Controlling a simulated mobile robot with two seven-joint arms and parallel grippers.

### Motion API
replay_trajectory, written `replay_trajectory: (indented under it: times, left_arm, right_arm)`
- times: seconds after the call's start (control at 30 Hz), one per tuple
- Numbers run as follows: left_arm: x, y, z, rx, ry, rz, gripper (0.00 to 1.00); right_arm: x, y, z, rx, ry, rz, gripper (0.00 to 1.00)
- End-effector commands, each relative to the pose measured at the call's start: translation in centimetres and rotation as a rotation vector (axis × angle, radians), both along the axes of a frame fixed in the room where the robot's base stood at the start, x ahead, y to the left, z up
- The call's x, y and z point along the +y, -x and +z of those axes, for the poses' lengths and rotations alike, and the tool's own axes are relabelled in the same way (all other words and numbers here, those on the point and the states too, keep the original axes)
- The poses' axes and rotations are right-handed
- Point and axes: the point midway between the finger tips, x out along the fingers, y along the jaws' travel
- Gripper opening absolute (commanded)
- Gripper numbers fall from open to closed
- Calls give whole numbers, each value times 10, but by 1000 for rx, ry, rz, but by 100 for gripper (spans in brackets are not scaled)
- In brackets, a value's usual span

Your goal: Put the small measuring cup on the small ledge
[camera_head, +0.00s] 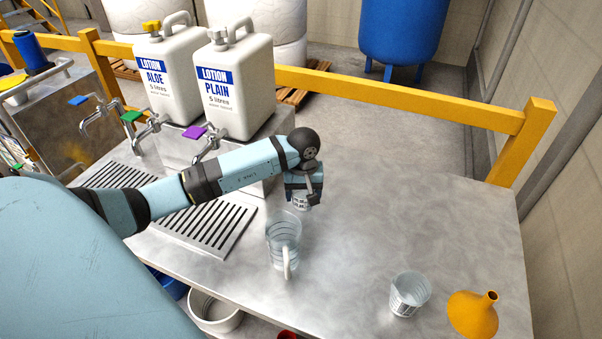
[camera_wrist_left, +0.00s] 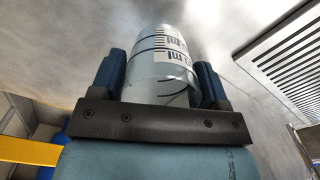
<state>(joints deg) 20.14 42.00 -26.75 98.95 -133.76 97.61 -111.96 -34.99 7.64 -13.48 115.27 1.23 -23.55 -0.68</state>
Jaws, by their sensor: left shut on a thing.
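My right gripper is not in view.
A clear jug with a handle (camera_head: 283,245) stands just in front of the held cup. Another clear cup (camera_head: 409,293) and an orange funnel (camera_head: 474,314) stand at the front right. Slotted drain grilles (camera_head: 205,225) lie left. The table's right half (camera_head: 410,210) is mostly clear.

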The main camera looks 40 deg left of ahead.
Motion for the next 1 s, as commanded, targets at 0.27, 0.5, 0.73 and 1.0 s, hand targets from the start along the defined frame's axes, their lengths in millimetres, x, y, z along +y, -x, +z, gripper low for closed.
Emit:
replay_trajectory:
  times: [0.27, 0.5, 0.73, 1.0]
  left_arm:
    - [-7, 3, -38, 1, 1, -9, 46]
    - [-9, 3, -43, 1, -1, -13, 45]
    - [-8, 3, -48, -1, -1, -14, 45]
    - [-9, 3, -46, 0, 0, -13, 95]
  right_arm:
    - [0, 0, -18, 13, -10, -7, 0]
    - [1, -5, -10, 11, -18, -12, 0]
    - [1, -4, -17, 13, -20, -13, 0]
    - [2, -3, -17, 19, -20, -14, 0]
